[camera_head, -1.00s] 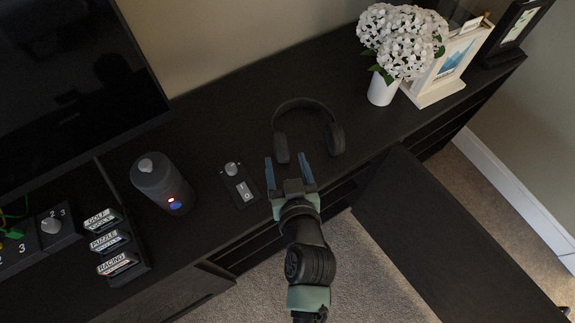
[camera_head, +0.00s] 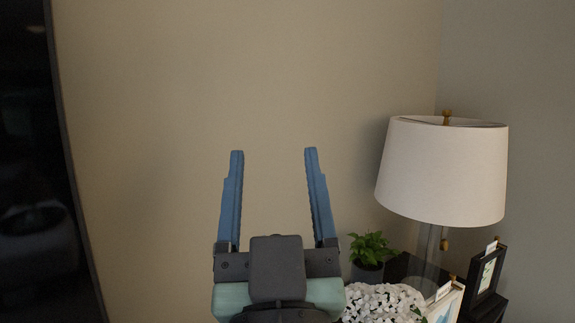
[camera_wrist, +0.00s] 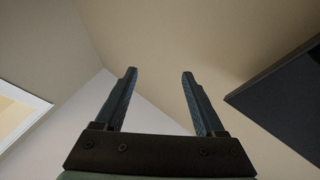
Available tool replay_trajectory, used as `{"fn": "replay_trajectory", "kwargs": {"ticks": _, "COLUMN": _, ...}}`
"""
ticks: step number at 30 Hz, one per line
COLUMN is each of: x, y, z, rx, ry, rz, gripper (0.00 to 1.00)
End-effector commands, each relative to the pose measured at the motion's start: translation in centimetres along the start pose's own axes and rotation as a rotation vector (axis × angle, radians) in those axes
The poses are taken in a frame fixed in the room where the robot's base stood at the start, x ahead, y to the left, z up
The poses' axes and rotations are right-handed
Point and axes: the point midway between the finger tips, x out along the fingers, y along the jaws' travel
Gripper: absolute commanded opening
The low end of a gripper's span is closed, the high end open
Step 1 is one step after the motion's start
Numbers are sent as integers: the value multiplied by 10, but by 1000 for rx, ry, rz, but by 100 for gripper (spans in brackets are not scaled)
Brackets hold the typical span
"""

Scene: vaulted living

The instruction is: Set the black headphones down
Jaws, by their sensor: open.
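My gripper (camera_head: 274,160) is raised in front of the bare wall, with its two blue fingers apart and nothing between them. In the wrist view my gripper (camera_wrist: 160,75) is also open and empty, pointing at wall and ceiling. The black headphones are not in either view now. One second ago they lay on the dark cabinet top, just beyond the fingertips.
A white-shaded lamp (camera_head: 442,170) stands at the right, beside a green potted plant (camera_head: 370,250). White flowers (camera_head: 383,303) and picture frames (camera_head: 486,272) are at the lower right. A dark screen (camera_head: 38,170) is at the left. Space around the fingers is clear.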

Motion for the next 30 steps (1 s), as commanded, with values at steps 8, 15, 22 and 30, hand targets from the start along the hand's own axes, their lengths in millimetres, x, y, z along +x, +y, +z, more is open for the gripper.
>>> {"fn": "replay_trajectory", "kwargs": {"ticks": 8, "x": -6, "y": 12, "z": -112, "rx": -3, "ry": 234, "rz": 55, "gripper": 71}}
{"fn": "replay_trajectory", "kwargs": {"ticks": 15, "x": -6, "y": 12, "z": -115, "rx": -2, "ry": 239, "rz": 56, "gripper": 71}}
{"fn": "replay_trajectory", "kwargs": {"ticks": 22, "x": 2, "y": 12, "z": -127, "rx": -2, "ry": 238, "rz": 55, "gripper": 71}}
{"fn": "replay_trajectory", "kwargs": {"ticks": 30, "x": 40, "y": 14, "z": -186, "rx": -2, "ry": 238, "rz": 54, "gripper": 71}}
